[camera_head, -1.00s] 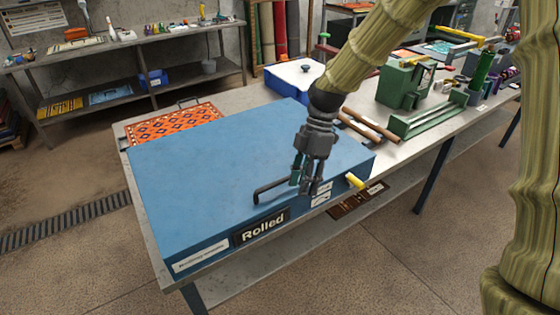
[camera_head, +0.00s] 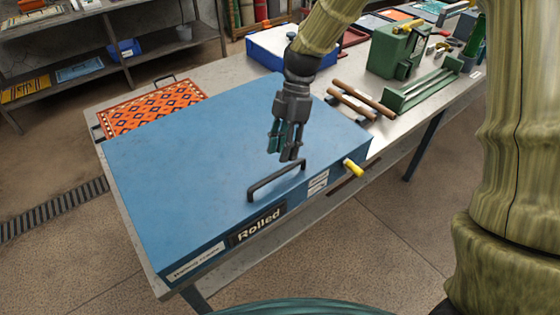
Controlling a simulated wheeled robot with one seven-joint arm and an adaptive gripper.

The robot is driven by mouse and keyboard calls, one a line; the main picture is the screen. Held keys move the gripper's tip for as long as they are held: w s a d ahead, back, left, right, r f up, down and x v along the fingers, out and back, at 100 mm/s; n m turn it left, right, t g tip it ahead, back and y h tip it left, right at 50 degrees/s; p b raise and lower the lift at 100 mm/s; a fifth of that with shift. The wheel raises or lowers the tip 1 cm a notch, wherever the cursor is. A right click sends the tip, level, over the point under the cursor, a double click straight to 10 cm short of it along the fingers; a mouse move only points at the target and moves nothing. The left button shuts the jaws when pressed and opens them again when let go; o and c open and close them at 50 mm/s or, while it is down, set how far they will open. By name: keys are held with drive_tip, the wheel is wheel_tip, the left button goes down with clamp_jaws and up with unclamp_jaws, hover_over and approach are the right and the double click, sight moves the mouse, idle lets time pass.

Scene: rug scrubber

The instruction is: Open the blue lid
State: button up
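The blue lid (camera_head: 190,160) is the flat top of a large blue box on the workbench, and it lies closed. A dark bar handle (camera_head: 276,180) stands on the lid near its front edge. The box front bears a "Rolled" label (camera_head: 259,224) and a yellow knob (camera_head: 353,168). My gripper (camera_head: 287,155) points down above the lid, just behind the right part of the handle. Its fingers look slightly apart with nothing between them. I cannot tell whether a fingertip touches the lid or handle.
An orange patterned rug piece (camera_head: 150,107) lies behind the box at left. To the right on the bench (camera_head: 232,80) are wooden rollers (camera_head: 360,98), a green machine (camera_head: 397,50) and a blue-and-white box (camera_head: 285,48). The floor in front is clear.

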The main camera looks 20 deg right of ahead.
drive_tip(key=shift+p+x, duration=0.55)
drive_tip(key=shift+x, duration=2.05)
clamp_jaws()
